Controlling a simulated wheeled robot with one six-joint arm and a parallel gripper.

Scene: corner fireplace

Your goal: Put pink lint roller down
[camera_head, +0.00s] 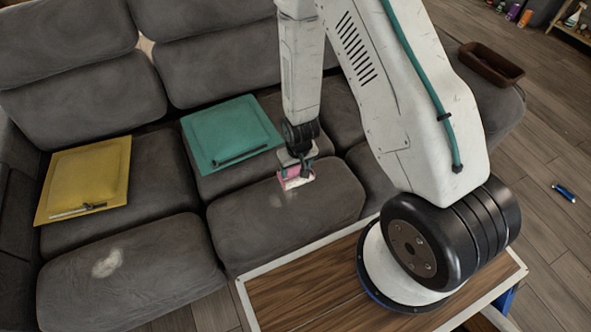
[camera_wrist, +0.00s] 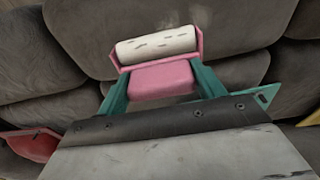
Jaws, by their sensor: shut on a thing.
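The pink lint roller (camera_wrist: 162,80) has a pink handle and frame and a white roll with dark marks. It also shows small in the head view (camera_head: 294,178), over the front part of a grey sofa cushion. My gripper (camera_wrist: 152,85) has teal fingers, one on each side of the pink handle, and is shut on it. In the head view my gripper (camera_head: 294,165) points down at the sofa (camera_head: 285,215). I cannot tell whether the roller touches the cushion.
A teal pillow (camera_head: 228,128) lies behind and left of my gripper, with a dark item on it. A yellow pillow (camera_head: 85,178) lies farther left. Pale patches mark two cushions. A brown tray (camera_head: 490,64) sits at the sofa's right end. A blue object (camera_head: 564,192) lies on the floor.

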